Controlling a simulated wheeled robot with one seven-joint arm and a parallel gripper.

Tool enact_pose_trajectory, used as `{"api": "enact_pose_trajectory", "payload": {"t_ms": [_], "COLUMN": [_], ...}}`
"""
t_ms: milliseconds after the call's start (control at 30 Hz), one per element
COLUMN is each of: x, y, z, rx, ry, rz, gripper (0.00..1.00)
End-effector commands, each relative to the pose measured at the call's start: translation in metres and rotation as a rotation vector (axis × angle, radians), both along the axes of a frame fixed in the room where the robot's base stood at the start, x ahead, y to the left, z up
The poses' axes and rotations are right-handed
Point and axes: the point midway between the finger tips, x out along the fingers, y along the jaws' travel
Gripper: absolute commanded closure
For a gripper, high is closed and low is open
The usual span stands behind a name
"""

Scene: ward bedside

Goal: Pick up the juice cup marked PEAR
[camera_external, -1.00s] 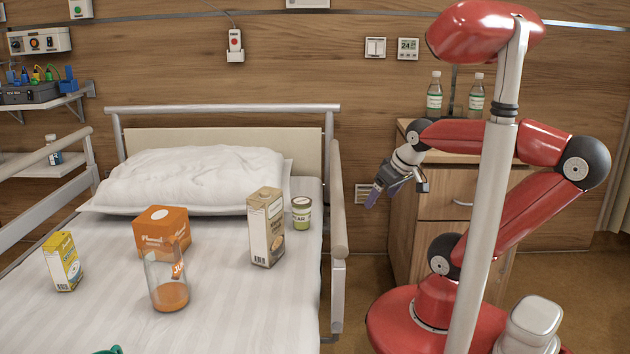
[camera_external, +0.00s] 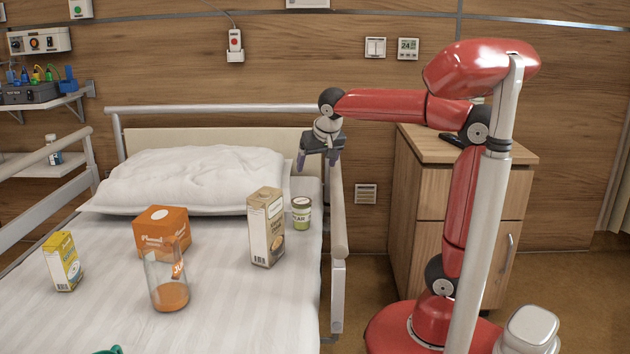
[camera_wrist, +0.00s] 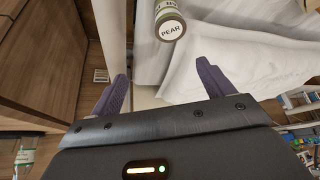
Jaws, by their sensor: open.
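The juice cup marked PEAR (camera_external: 301,214) stands on the bed near its right rail. It has a pale lid and a green and white label. My gripper (camera_external: 317,162) is above and behind the cup at the bed's right rail, pointing down, open and empty. In the wrist view, the cup's lid with the word PEAR (camera_wrist: 171,30) shows at the top, beyond the two purple fingers of my gripper (camera_wrist: 160,82). The cup is apart from the fingers and not between them.
A tall beige carton (camera_external: 266,228) stands close to the cup's left. An orange box (camera_external: 160,230), a glass jug with orange juice (camera_external: 168,296) and a yellow carton (camera_external: 62,261) are further left. The bed's right rail (camera_external: 338,205) runs beside the cup. A pillow (camera_external: 190,178) lies behind.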

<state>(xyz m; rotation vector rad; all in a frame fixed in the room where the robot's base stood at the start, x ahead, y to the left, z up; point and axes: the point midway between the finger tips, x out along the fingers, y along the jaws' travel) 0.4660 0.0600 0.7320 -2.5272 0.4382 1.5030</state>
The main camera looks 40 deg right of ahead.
Motion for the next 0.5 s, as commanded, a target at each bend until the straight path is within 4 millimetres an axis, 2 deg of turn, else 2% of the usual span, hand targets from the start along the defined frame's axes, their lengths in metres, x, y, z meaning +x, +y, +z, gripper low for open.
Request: {"api": "enact_pose_trajectory", "payload": {"t_ms": [200,500], "x": [0.033,0.030], "y": [0.024,0.021], "z": [-0.012,-0.068], "rx": [-0.005,-0.006], "ry": [-0.022,-0.018], "rz": [-0.053,-0.052], "gripper": [0.19,0.19]}}
